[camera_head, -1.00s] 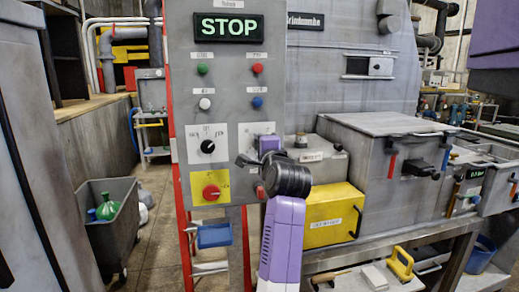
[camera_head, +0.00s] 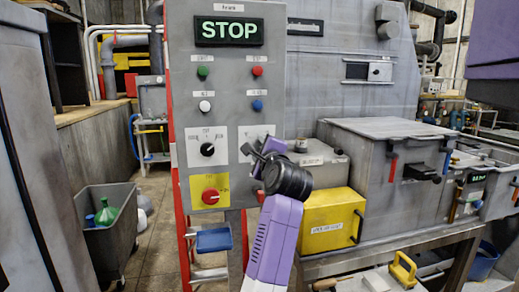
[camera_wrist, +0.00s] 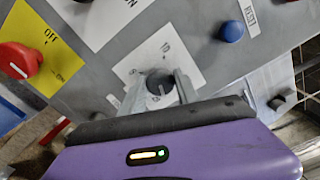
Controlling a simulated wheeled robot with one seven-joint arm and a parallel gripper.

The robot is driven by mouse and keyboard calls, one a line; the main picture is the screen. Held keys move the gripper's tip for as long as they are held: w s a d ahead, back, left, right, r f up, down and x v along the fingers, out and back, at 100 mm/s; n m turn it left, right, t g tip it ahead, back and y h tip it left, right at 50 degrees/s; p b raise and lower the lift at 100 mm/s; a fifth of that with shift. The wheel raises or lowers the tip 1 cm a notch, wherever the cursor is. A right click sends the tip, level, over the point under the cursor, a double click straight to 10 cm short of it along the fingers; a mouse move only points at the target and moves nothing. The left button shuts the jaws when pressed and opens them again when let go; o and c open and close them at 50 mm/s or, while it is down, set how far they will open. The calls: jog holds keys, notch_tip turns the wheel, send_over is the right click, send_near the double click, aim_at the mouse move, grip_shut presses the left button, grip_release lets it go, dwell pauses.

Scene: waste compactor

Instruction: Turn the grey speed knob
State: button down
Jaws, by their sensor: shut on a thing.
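The grey speed knob (camera_wrist: 159,84) sits on a white label plate on the control panel, near the middle of the wrist view. My gripper (camera_wrist: 159,90) has one finger on each side of the knob and is shut on it. In the head view my gripper (camera_head: 254,160) is against the lower right of the panel (camera_head: 228,100). It hides the knob there, and only part of the white plate (camera_head: 258,133) shows above it.
A black selector knob (camera_head: 207,149) is left of my gripper, with a red knob on a yellow plate (camera_head: 210,196) below it. A blue button (camera_head: 257,104) is above. A yellow box (camera_head: 333,219) stands right of my arm.

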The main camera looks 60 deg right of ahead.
jog(key=shift+f, duration=0.1)
jog(key=c, duration=0.9)
grip_release()
jog(key=shift+a, duration=0.1)
jog(key=b+v, duration=0.1)
jog(key=v, duration=0.6)
jog(key=shift+s+a, duration=0.2)
jog(key=shift+s, duration=0.05)
